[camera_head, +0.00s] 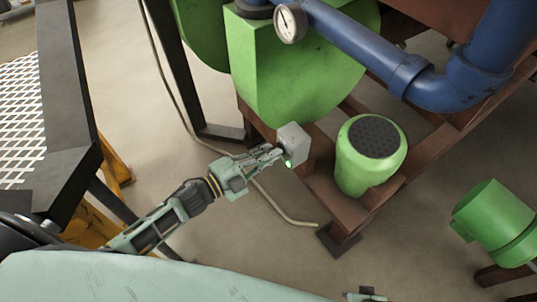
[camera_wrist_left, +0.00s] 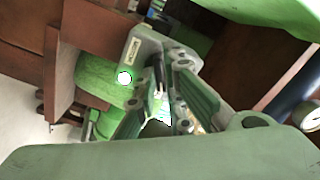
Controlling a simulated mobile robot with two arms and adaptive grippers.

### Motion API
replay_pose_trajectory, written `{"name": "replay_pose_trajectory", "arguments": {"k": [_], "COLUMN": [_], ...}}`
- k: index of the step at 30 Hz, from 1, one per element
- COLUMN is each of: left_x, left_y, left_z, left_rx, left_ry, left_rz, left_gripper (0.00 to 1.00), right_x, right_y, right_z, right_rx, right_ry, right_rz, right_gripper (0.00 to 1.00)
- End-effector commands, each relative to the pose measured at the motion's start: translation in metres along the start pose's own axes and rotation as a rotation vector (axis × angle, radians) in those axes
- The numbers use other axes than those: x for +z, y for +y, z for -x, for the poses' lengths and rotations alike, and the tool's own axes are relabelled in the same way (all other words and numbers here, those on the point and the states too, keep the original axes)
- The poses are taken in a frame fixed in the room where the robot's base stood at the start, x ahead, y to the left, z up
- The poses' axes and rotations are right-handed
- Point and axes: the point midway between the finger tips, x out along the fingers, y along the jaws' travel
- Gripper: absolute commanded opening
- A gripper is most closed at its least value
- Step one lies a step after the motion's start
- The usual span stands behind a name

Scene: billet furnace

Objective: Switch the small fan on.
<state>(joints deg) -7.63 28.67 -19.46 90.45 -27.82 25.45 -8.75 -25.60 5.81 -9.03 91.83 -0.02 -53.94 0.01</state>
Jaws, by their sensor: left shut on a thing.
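A small grey switch box (camera_head: 293,139) is mounted on the brown frame, with a green glowing lamp (camera_head: 288,163) at its lower front. My left gripper (camera_head: 278,152) reaches the front of this box, and its fingers are shut on a small part there, apparently the switch knob. In the left wrist view, the box (camera_wrist_left: 143,48) carries a small label, and the lamp (camera_wrist_left: 124,78) shows bright white with a green rim. The fingers (camera_wrist_left: 160,92) hide most of the gripped part. A green round unit with a dark grille top (camera_head: 375,137), apparently the small fan, stands right of the box.
A large green housing (camera_head: 268,65) rises behind the box. A blue pipe (camera_head: 365,50) with a gauge (camera_head: 290,23) runs above. A hose (camera_head: 270,200) lies on the floor below my left arm. A green motor (camera_head: 493,220) is at right. A pale-green part, possibly my right gripper, shows at the bottom edge.

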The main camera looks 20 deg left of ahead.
Motion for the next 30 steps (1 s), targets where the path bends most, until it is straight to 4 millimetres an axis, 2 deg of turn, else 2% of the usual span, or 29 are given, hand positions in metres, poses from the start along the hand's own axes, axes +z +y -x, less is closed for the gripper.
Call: {"name": "replay_pose_trajectory", "arguments": {"k": [18, 19, 24, 30], "left_x": [-0.0003, -0.0003, -0.0002, -0.0001], "left_y": [0.0012, 0.0013, 0.0009, 0.0005], "left_z": [0.0003, 0.0003, 0.0002, 0.0001], "left_rx": [0.002, 0.002, 0.002, 0.001], "left_ry": [0.001, 0.001, 0.000, 0.000], "left_rz": [-0.042, -0.042, -0.041, -0.040], "left_gripper": [0.00, 0.12, 0.27, 0.28], "right_x": [0.0000, 0.0000, -0.0002, -0.0004], "right_y": [-0.0005, -0.0005, -0.0006, -0.0006], "right_z": [0.0017, 0.0017, 0.0017, 0.0017], "right_rx": [-0.001, -0.001, -0.001, -0.001], "right_ry": [0.001, 0.001, 0.002, 0.002], "right_rz": [-0.001, -0.001, -0.001, -0.001], "right_gripper": [0.28, 0.28, 0.28, 0.28]}}
